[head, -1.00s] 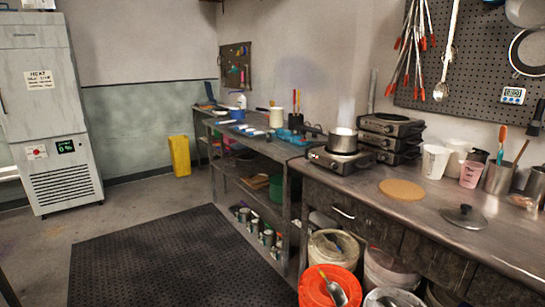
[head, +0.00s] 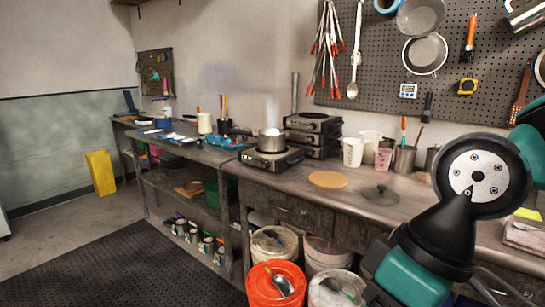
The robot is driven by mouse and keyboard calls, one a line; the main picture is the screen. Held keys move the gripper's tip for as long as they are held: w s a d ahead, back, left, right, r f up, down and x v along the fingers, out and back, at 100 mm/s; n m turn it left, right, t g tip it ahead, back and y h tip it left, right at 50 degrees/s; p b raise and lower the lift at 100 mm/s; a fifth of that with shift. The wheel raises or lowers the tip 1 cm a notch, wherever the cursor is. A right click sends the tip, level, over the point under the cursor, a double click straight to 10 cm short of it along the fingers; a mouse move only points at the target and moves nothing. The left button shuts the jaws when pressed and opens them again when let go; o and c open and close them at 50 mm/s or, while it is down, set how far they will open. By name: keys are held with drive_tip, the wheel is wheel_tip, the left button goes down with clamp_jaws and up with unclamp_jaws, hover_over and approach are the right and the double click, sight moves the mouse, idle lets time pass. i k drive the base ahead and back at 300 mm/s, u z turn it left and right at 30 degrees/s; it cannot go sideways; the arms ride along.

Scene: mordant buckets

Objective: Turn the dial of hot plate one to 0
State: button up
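A hot plate (head: 283,160) stands near the front edge of the metal counter. A steaming metal pot (head: 271,142) with its handle pointing left sits on it. The plate's front faces me, but its dial is too small to read. Several more hot plates (head: 313,125) are stacked behind it to the right. I cannot read any label that tells which is hot plate one. My arm (head: 475,178), teal and black, is at the right of the head view, well apart from the hot plate. My gripper does not show.
Below stand an orange-lidded bucket (head: 274,286) and other pails (head: 335,290). A black floor mat (head: 110,265) lies clear at left.

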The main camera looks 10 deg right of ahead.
sight(266, 165)
drive_tip(key=k, duration=0.6)
drive_tip(key=u, duration=0.8)
drive_tip(key=i, duration=1.05)
drive_tip(key=u, duration=0.9)
drive_tip(key=i, duration=1.55)
drive_tip(key=z, duration=0.6)
drive_tip(key=i, duration=1)
drive_tip(key=z, duration=1.2)
drive_tip(key=i, duration=0.5)
drive_tip(key=z, duration=0.35)
